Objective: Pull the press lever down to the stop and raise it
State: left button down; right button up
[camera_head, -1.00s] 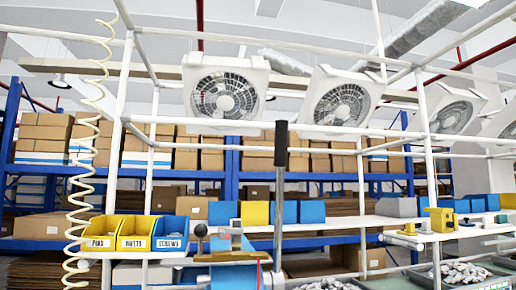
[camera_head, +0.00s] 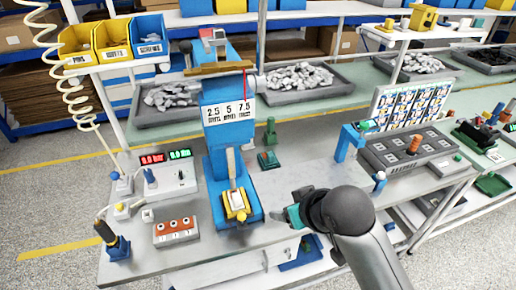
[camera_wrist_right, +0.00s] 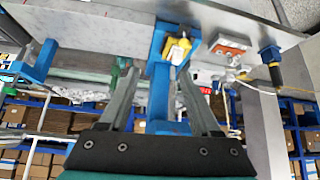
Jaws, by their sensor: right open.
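The blue press (camera_head: 217,130) stands upright on the grey bench, left of centre in the head view. A grey hub (camera_head: 261,82) shows on its right side. A light grey upright bar (camera_head: 262,40) rises above the hub, apparently the lever's rod; its black handle is not visible now. A yellow fixture (camera_head: 236,204) sits on the press base and also shows in the wrist view (camera_wrist_right: 177,50). My right gripper (camera_head: 290,213) is low, right of the press base and apart from it. Its fingers (camera_wrist_right: 160,85) are spread and empty. My left gripper is not in view.
Left of the press are a red-lit and green-lit display box (camera_head: 168,175) and an orange-topped box (camera_head: 176,231). A small green stand (camera_head: 269,150) is behind my right gripper. A blue gauge stand (camera_head: 350,138) and grey tray (camera_head: 410,148) are at right. Parts trays line the back.

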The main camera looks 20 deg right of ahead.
jog(key=w+d+r+t+y, duration=0.1)
jog(key=w+r+t, duration=0.3)
jog(key=r, duration=0.9)
jog(key=w+r+t+y, duration=0.15)
jog(key=w+r, duration=0.55)
jog(key=r, duration=0.7)
notch_tip(320, 180, up, 21)
jog(key=s+d+n+t, duration=0.1)
jog(key=s+d+t, duration=0.1)
jog(key=t, duration=0.3)
jog(key=w+a+p, duration=0.3)
jog(key=w+p, duration=0.2)
jog(key=w, duration=0.9)
jog(key=shift+w+a+f, duration=0.2)
jog(key=shift+a+f, duration=0.05)
jog(key=shift+g+y, duration=0.25)
grip_shut()
